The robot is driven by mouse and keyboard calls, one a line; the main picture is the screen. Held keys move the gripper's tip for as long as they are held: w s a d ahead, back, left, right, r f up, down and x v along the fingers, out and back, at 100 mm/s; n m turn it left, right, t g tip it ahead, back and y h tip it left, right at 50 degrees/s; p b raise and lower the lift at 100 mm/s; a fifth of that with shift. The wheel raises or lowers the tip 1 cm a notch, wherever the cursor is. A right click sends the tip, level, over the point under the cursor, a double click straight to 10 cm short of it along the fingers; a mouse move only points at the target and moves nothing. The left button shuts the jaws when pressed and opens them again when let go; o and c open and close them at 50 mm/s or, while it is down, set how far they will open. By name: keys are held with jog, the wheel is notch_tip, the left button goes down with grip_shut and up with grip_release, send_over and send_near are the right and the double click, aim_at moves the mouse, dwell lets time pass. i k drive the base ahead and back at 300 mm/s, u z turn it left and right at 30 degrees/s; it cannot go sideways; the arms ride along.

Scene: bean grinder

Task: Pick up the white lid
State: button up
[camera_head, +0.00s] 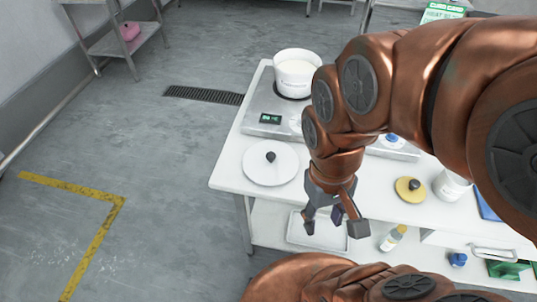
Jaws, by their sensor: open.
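The white lid (259,167) is a round flat disc with a dark knob in its middle. It lies flat on the left part of the white table, in front of the scale-like device. My gripper (330,228) is open and empty. It hangs to the right of the lid and nearer the front, apart from it, with its fingers pointing down past the table's front edge. My arm covers part of the table behind the gripper.
A white pot (296,72) stands on a grey appliance (262,108) behind the lid. A yellow lid (410,190) with a dark knob and a white container (449,186) are at the right. A tray (300,238) and a bottle (392,238) sit on the lower shelf. Open floor lies left.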

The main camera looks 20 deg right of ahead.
aim_at(266, 163)
jog(key=z, duration=1.9)
jog(key=k, duration=1.15)
jog(key=u, duration=2.15)
jog(key=i, duration=0.5)
